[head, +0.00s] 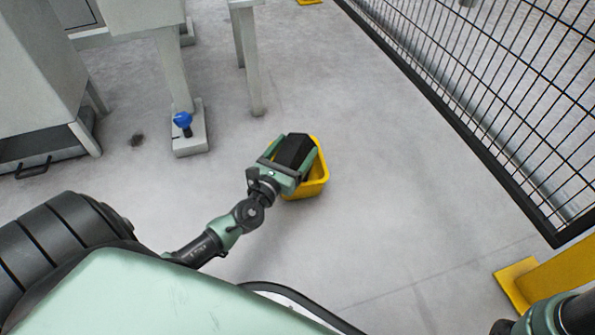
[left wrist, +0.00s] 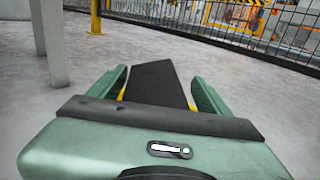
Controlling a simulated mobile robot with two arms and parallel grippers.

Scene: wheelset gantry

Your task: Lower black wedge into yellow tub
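The black wedge (head: 294,150) sits between the fingers of my left gripper (head: 291,154), over or partly inside the yellow tub (head: 320,178) on the floor. In the left wrist view the wedge (left wrist: 155,84) stands between the two spread green fingers of the gripper (left wrist: 160,82). Narrow gaps show on both sides of it, with bits of yellow tub (left wrist: 122,94) behind. The gripper looks open around the wedge. Whether the wedge rests on the tub's bottom is hidden. My right gripper is out of view; only part of that arm shows at the lower right corner.
A black mesh fence (head: 480,110) runs along the right, with a yellow post foot (head: 515,285) below it. A grey machine leg with a blue knob (head: 182,120) stands left of the tub. The floor around the tub is clear.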

